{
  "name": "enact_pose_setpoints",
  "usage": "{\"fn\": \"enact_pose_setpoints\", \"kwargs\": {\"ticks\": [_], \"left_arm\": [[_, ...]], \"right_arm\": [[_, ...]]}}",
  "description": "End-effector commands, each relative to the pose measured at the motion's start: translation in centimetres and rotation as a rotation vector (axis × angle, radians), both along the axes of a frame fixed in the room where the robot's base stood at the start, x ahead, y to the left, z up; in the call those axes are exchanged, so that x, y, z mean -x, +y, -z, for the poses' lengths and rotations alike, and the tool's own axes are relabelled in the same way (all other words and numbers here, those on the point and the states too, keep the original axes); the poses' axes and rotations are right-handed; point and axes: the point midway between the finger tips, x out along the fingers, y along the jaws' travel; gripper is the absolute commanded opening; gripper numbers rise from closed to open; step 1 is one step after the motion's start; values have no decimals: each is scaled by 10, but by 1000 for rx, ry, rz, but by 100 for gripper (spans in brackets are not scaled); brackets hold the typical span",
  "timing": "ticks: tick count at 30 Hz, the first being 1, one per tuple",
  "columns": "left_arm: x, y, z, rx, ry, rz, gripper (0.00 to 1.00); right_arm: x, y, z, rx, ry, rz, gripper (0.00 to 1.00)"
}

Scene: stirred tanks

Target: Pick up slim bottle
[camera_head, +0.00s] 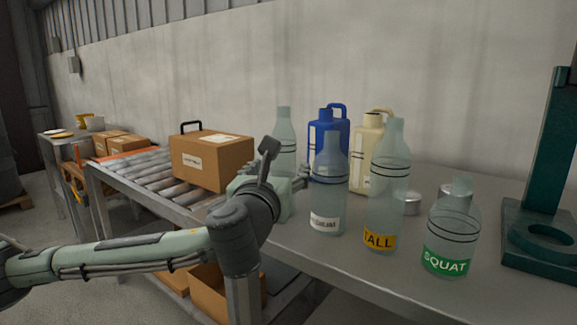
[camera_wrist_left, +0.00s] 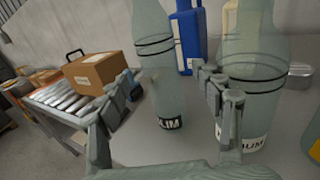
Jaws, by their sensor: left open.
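The slim bottle (camera_wrist_left: 160,70) is pale, clear grey-green glass with black rings and a black label whose visible letters read "LIM". It stands upright between my left gripper's fingers (camera_wrist_left: 163,105) in the left wrist view; I cannot tell how deep it sits between them. In the head view the slim bottle (camera_head: 285,127) shows only its upper part, its lower part hidden behind my left gripper (camera_head: 297,182). That gripper is open and appears to hold nothing. A similar bottle with a white label (camera_head: 327,195) stands close to its right finger. My right gripper is not in view.
To the right stand the TALL bottle (camera_head: 384,205) and the SQUAT bottle (camera_head: 453,235). Behind are a blue jug (camera_head: 322,140) and a cream jug (camera_head: 366,150). A carton (camera_head: 210,160) sits on rollers at left. A green stand (camera_head: 545,205) is at far right.

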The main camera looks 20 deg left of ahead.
Motion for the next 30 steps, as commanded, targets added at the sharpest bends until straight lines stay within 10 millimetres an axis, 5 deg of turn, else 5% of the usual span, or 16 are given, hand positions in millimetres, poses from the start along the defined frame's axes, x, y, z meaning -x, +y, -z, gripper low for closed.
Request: {"fn": "enact_pose_setpoints", "kwargs": {"ticks": [6,12,21,30], "left_arm": [[-29,4,0,-1,0,-2,67],[-54,7,-1,-1,0,0,67],[-59,7,0,-1,0,0,66],[-59,7,0,-1,0,0,28]], "right_arm": [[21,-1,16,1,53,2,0],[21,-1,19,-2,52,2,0],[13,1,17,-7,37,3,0],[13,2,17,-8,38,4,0]]}}
